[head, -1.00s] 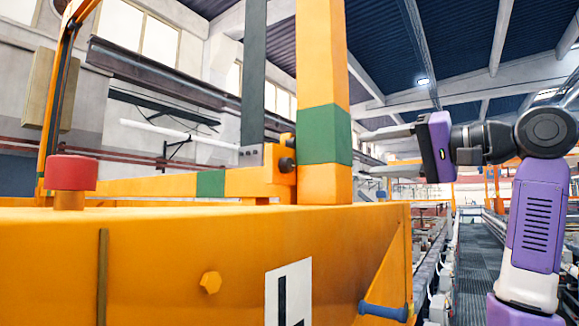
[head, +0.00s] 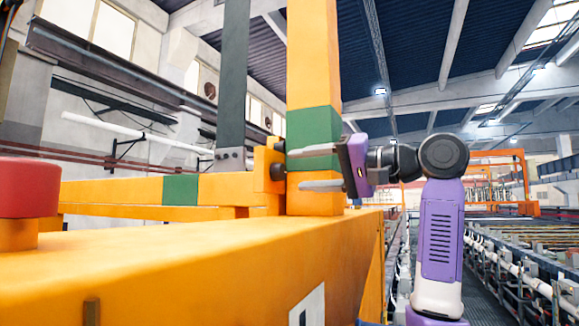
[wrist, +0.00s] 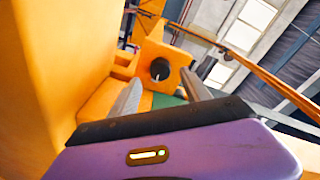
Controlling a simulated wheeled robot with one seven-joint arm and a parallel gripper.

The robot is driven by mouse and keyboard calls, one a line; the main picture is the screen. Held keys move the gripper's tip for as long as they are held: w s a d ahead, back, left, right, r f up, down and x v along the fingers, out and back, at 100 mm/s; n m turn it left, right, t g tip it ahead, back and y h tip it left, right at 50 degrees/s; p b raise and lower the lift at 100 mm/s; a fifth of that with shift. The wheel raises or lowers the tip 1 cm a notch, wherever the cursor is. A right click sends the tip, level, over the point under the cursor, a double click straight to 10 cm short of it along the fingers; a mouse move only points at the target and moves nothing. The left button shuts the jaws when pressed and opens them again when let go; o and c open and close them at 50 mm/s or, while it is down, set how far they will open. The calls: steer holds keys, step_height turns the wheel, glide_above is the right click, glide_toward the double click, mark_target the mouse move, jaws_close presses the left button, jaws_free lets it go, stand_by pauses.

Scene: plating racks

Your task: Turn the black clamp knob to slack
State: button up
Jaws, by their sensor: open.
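The black clamp knob (head: 277,172) sticks out of an orange block (head: 262,172) beside the orange post with a green band. In the wrist view the knob (wrist: 160,70) shows as a dark round end on the block's face, ahead of and between my fingertips. My gripper (head: 296,169) is open, with one finger above the other. Its fingertips are just right of the knob in the head view and cross in front of the post. In the wrist view my gripper (wrist: 160,84) holds nothing. I cannot tell the exact gap to the knob.
The orange post (head: 315,65) stands close behind my fingers. A wide orange beam (head: 180,265) fills the lower left, with a red cap (head: 28,188) on it. A grey upright (head: 232,80) stands left of the knob. A walkway and racks lie to the right.

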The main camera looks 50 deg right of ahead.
mark_target(283, 172)
steer(key=shift+p+x, duration=0.45)
steer(key=shift+x, duration=1.3)
jaws_close()
